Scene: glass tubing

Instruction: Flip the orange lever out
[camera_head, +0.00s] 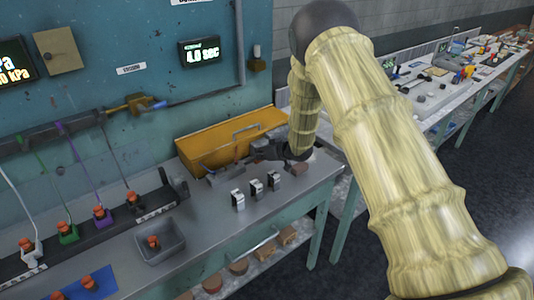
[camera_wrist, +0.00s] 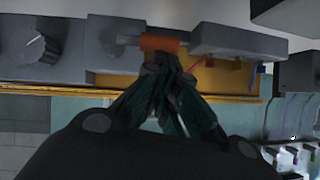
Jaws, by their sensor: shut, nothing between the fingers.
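In the wrist view, a short orange piece that looks like the lever (camera_wrist: 162,44) lies crosswise between a grey housing and a light grey block. My gripper (camera_wrist: 163,60) is shut and empty, its dark fingertips close together right at the lever's lower edge. They look as if they touch it, but I cannot be sure. In the head view, my gripper (camera_head: 262,150) is low over the bench, in front of the yellow toolbox. I cannot make out the lever there; my gripper and arm seem to hide it.
The yellow toolbox (camera_head: 215,143) stands against the teal wall behind my gripper. Several small metal clips (camera_head: 256,188) stand on the bench in front. A grey bin (camera_head: 160,243) and a row of colored valves stand left. A grey knob (camera_wrist: 40,48) is left in the wrist view.

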